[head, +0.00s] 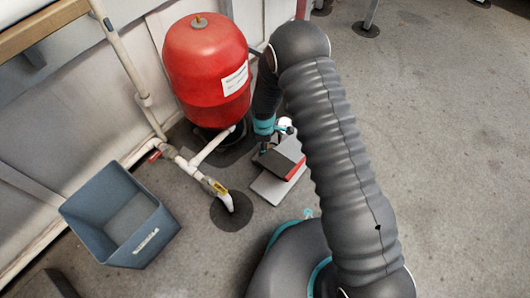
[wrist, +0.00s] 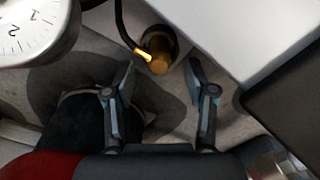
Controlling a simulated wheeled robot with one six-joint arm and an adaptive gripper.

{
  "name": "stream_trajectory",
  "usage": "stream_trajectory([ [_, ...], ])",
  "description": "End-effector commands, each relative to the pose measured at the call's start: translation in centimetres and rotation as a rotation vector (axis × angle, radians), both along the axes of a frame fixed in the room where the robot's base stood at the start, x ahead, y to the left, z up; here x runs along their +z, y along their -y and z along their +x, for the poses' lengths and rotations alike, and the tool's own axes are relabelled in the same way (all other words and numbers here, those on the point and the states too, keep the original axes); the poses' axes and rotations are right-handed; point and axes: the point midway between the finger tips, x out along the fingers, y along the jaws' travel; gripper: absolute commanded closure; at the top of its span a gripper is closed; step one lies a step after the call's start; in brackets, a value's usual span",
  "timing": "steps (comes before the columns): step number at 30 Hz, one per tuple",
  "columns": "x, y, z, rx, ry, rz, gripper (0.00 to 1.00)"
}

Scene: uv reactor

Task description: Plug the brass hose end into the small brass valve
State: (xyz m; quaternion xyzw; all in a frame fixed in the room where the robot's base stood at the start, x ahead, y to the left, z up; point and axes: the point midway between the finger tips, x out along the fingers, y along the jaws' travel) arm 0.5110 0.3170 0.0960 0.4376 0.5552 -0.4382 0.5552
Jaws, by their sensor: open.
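In the wrist view, a small brass fitting (wrist: 159,51) with a black hose or cable curving around it lies just beyond and between my fingertips. I cannot tell whether it is the hose end or the valve, and no second brass part is clear. My gripper (wrist: 160,78) is open, with one finger on each side and nothing between them. In the head view, the wrist end of my arm is beside the red tank (head: 206,75); my fingers and the brass parts are too small or hidden to make out there.
A white dial gauge (wrist: 28,28) is close at the upper left of the wrist view, and a pale flat panel (wrist: 235,30) is at the right. In the head view, white pipes (head: 185,168) run below the tank.

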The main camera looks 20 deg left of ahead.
Motion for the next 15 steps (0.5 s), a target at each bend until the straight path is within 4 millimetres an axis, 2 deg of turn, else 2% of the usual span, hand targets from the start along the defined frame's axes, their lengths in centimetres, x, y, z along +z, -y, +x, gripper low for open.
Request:
stream_trajectory([
  [1, -0.98, 0.04, -0.03, 0.000, -0.002, -0.001, 0.44],
  [4, -1.76, 0.00, 0.03, 0.000, 0.000, 0.000, 0.44],
  [14, -1.84, -0.01, 0.04, 0.000, 0.001, 0.000, 0.44],
  [15, -1.84, -0.01, 0.04, 0.000, 0.001, 0.000, 0.49],
])
